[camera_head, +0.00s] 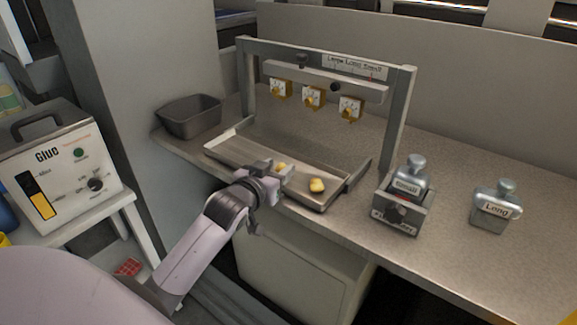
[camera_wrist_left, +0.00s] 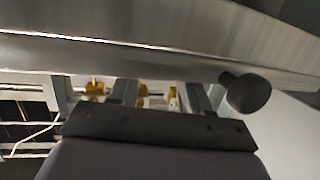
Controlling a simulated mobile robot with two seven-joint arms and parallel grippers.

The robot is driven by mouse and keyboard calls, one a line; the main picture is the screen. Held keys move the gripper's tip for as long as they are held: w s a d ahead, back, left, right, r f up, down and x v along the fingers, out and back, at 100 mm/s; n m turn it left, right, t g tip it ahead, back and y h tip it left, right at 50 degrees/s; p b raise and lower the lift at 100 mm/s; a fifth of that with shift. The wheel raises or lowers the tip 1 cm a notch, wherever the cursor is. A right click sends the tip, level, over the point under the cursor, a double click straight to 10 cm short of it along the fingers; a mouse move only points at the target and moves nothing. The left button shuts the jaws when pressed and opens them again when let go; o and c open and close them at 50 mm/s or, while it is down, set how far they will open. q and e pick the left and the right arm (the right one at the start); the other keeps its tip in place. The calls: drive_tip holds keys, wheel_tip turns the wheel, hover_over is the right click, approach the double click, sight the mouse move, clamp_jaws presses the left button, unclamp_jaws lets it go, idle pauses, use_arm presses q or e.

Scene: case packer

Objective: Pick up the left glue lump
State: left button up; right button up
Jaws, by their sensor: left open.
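Two yellow glue lumps lie in a shallow metal tray (camera_head: 235,150) on the counter. The left glue lump (camera_head: 281,168) is mostly hidden behind my left gripper in the head view. The right glue lump (camera_head: 317,185) lies in plain sight nearer the tray's right end. My left gripper (camera_head: 274,172) is open at the tray's front edge, right by the left lump. In the left wrist view its fingers (camera_wrist_left: 158,95) point away from the camera, and I cannot tell a lump between them. My right gripper is not in view.
A metal frame (camera_head: 397,120) with several yellow dials stands over the tray. A grey bin (camera_head: 188,117) is at the left. A holder (camera_head: 403,213) with a "Small" block and a "Long" block (camera_head: 496,206) stand at the right. A glue machine (camera_head: 62,170) is far left.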

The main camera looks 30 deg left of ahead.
use_arm(q)
drive_tip(key=shift+w+a+f, duration=0.1)
drive_tip(key=shift+w, duration=0.35)
drive_tip(key=shift+s, duration=0.15)
drive_tip(key=c, duration=0.8)
